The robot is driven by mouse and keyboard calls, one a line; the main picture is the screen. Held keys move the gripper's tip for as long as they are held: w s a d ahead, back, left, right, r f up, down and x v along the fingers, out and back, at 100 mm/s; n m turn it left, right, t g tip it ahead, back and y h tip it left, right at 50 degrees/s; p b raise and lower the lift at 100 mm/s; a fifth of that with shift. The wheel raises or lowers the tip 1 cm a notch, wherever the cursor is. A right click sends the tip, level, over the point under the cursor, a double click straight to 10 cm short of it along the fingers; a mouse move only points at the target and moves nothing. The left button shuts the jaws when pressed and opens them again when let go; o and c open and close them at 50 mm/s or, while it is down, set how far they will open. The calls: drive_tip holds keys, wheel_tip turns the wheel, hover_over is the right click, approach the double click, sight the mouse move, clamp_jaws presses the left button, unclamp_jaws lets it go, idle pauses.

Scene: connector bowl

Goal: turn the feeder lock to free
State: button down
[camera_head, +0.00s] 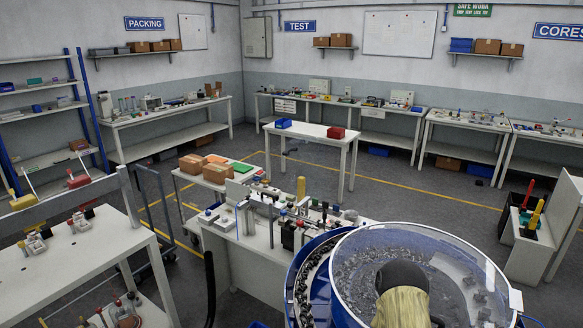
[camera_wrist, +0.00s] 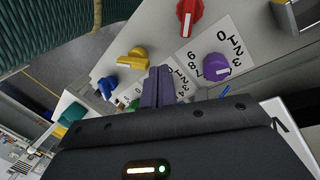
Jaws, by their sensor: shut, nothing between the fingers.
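In the wrist view my gripper (camera_wrist: 158,70) is shut and empty, its two dark fingers together in front of a pale panel (camera_wrist: 158,30) with knobs. A yellow knob (camera_wrist: 132,59) with a white mark is just left of the fingertips. A red knob (camera_wrist: 187,18) with a white mark is up and to the right. A purple knob (camera_wrist: 215,67) sits on a numbered dial to the right. A blue knob (camera_wrist: 107,87) is at the left, and a green one is partly hidden behind the fingers. I cannot tell which knob is the feeder lock, nor whether the fingers touch one.
In the head view a blue-rimmed bowl (camera_head: 345,262) with a clear cover stands at the front right. A white bench (camera_head: 245,255) with several fixtures and parts is left of it.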

drive_tip(key=shift+s, duration=0.25)
idle(0.4)
drive_tip(key=shift+s+a+b, duration=0.25)
drive_tip(key=shift+a+b, duration=0.05)
drive_tip(key=shift+a, duration=0.4)
drive_tip(key=shift+s+a, duration=0.35)
drive_tip(key=shift+a, duration=0.15)
idle(0.4)
drive_tip(key=shift+w+a, duration=0.25)
drive_tip(key=shift+a, duration=0.1)
drive_tip(key=s+p+v, duration=0.1)
drive_tip(key=p+v, duration=0.4)
drive_tip(key=shift+d+r+p, duration=0.3)
drive_tip(key=shift+r, duration=0.25)
